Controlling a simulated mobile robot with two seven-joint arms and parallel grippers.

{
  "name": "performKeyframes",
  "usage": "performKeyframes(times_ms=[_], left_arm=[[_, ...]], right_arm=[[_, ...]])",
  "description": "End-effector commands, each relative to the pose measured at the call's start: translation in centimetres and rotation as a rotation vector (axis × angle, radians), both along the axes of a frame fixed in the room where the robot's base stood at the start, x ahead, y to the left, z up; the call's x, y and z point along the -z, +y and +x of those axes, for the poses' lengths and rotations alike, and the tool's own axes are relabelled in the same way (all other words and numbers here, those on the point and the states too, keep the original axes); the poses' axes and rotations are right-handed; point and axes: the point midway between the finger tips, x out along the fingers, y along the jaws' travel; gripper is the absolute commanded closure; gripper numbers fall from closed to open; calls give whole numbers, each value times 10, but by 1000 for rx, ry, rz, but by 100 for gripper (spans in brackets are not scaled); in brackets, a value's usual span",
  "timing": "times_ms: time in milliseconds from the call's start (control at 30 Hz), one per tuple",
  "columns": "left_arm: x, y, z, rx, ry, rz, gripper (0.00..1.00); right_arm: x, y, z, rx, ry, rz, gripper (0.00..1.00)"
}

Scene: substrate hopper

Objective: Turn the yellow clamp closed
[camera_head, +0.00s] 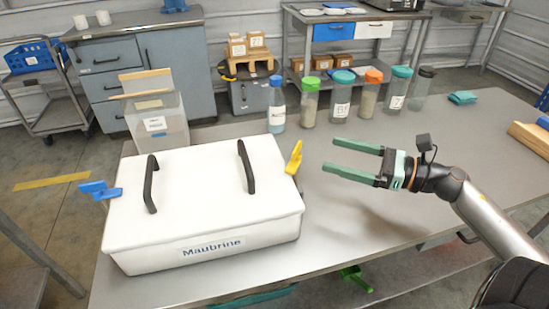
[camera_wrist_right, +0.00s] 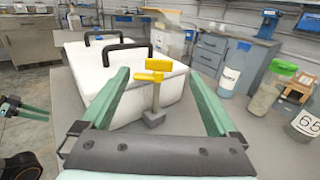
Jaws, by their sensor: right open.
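The yellow clamp (camera_head: 294,157) sits at the right end of the white lidded hopper box (camera_head: 204,200) marked "Maubrine". In the right wrist view the clamp (camera_wrist_right: 153,72) shows a yellow handle above a thin post and a grey block, beside the box. My right gripper (camera_head: 330,154) is open and empty, right of the clamp and apart from it, with its green fingers pointing at it. A blue clamp (camera_head: 99,190) is at the box's left end. Part of my left gripper (camera_wrist_right: 24,107) shows at the left edge of the right wrist view; its jaw opening is unclear.
Several capped jars, including a blue-capped bottle (camera_head: 276,105) and a green-capped jar (camera_head: 310,102), stand behind the clamp. A clear bin (camera_head: 157,118) stands behind the box. Two black handles rise from the lid. The grey tabletop (camera_head: 350,215) in front of my right gripper is clear.

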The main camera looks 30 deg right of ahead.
Motion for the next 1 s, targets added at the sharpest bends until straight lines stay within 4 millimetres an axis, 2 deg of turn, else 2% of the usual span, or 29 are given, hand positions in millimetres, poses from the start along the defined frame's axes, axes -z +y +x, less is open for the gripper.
performKeyframes(times_ms=[33, 267, 700, 1000], left_arm=[[5, -1, 1, 3, -2, 0, 52], [3, -2, 1, 5, -1, -1, 52], [2, -1, 1, 3, -2, -1, 52], [-1, -1, 1, 3, -1, -1, 52]], right_arm=[[7, 0, 0, 0, -1, 1, 5], [5, 9, 11, -3, -2, 0, 5], [4, 50, 62, -2, -3, -2, 5], [4, 70, 88, 1, -2, 2, 5]])
